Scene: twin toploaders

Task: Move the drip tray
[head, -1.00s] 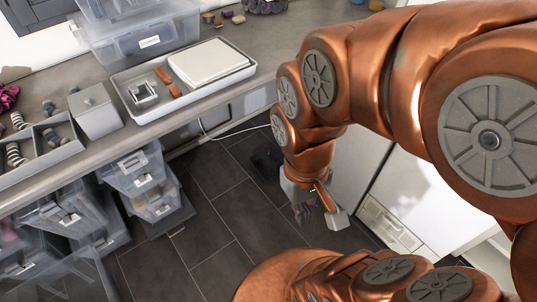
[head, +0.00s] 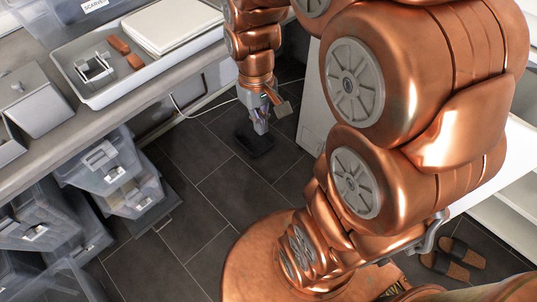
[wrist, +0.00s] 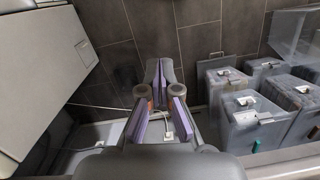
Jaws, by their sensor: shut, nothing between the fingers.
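A small black flat object (head: 252,143), which looks like the drip tray, lies on the dark tiled floor in the head view. My gripper (head: 261,129) points down and overlaps the object's upper edge in that view; I cannot tell its height above it. In the wrist view the fingers with purple pads (wrist: 159,65) come together at their tips, and nothing shows between them. A dark rounded shape (wrist: 125,77) shows on the floor left of the fingertips there; I cannot tell if it is the same object.
A worktop at left carries a white tray (head: 91,102) and a grey lidded box (head: 40,100). Clear plastic bins (head: 105,165) stand below it. A white cable (head: 190,115) hangs by the worktop. A pair of slippers (head: 452,259) lies at right. The middle floor is clear.

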